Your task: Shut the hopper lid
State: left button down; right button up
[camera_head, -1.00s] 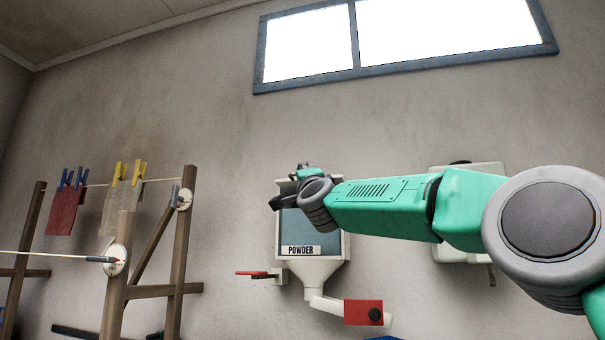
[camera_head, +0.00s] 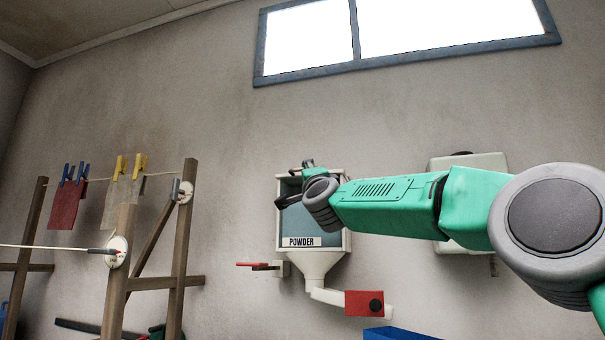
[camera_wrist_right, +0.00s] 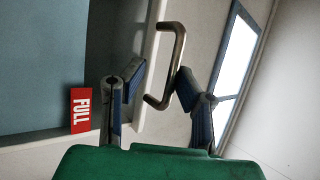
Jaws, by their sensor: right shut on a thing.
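The hopper (camera_head: 318,262) is a pale wall-mounted box with a blue-grey front, a POWDER label and a funnel below. My right gripper (camera_head: 284,202) is at its upper left, and my wrist hides part of the top. In the wrist view my right gripper (camera_wrist_right: 160,92) is shut on a bent metal handle (camera_wrist_right: 178,48), with a finger on either side. The handle is fixed to a pale edge (camera_wrist_right: 147,62), apparently the lid's. A red FULL tag (camera_wrist_right: 81,110) shows beside it. How far the lid stands open cannot be told. My left gripper is not in view.
A red lever (camera_head: 252,265) sticks out left of the funnel, and a red block (camera_head: 364,304) sits on the outlet pipe. A wooden drying frame (camera_head: 176,240) with pegged cloths stands at left. A pale wall box (camera_head: 470,163) is partly behind my arm.

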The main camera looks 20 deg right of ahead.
jog(key=shift+w+a+f, duration=0.1)
jog(key=shift+a+f, duration=0.1)
jog(key=shift+f, duration=0.15)
jog(key=shift+y, duration=0.3)
jog(key=v, duration=1.1)
jog(key=shift+s, duration=0.55)
